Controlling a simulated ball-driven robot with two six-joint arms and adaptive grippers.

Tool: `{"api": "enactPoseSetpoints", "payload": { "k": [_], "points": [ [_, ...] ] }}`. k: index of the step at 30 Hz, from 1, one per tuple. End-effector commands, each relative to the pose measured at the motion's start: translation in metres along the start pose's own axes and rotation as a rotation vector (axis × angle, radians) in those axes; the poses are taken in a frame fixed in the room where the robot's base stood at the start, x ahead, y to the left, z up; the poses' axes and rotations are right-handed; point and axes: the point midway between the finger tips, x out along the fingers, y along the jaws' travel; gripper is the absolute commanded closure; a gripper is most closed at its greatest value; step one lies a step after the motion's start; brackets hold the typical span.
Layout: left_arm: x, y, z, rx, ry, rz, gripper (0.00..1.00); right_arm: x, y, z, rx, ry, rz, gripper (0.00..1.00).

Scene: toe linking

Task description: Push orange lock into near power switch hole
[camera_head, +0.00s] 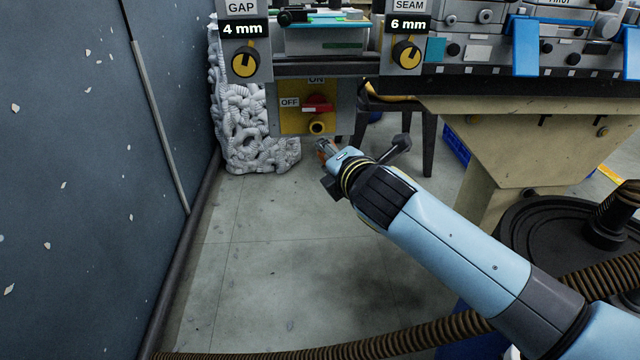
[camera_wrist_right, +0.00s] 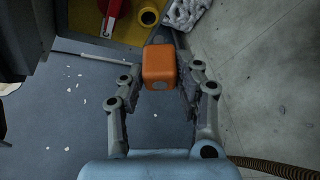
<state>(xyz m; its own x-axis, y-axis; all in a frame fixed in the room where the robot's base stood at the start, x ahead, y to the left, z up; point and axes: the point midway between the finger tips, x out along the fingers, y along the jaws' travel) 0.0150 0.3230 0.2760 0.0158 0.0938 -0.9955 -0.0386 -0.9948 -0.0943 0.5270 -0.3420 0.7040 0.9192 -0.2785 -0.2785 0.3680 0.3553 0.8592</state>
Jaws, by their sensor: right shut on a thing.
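The power switch is a yellow plate (camera_head: 293,122) with a red handle (camera_head: 317,104) between the ON and OFF labels. Its round yellow-rimmed hole (camera_head: 318,126) is below the handle, and the hole (camera_wrist_right: 149,17) also shows at the top of the right wrist view. My right gripper (camera_head: 325,150) is just below and in front of the plate. In the right wrist view my right gripper (camera_wrist_right: 160,78) is shut on the orange lock (camera_wrist_right: 159,66), which is held apart from the hole. In the head view the lock is mostly hidden by the gripper. My left gripper is not in view.
The GAP dial (camera_head: 245,60) and SEAM dial (camera_head: 407,54) sit above the switch on the machine. A heap of white knotted material (camera_head: 250,130) is left of the switch. A dark blue wall (camera_head: 80,180) stands at left. The floor (camera_head: 270,270) below is clear.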

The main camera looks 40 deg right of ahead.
Motion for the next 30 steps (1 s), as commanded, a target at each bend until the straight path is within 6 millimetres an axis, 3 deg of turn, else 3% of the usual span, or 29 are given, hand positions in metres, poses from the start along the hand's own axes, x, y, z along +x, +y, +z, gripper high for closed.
{"api": "enactPoseSetpoints", "payload": {
  "k": [1, 5, 19, 30],
  "points": [
    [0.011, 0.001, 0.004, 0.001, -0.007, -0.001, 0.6, 0.003, -0.008, -0.009, -0.021, 0.015, 0.037, 1.0],
    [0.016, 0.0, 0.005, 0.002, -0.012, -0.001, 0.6, 0.005, -0.004, -0.017, -0.047, 0.033, 0.108, 1.0],
    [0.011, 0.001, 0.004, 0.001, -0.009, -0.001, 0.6, 0.002, 0.002, -0.014, -0.049, 0.03, 0.121, 1.0],
    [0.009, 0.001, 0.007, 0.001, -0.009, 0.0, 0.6, 0.036, 0.006, -0.002, -0.048, 0.03, 0.12, 1.0]
  ]
}}
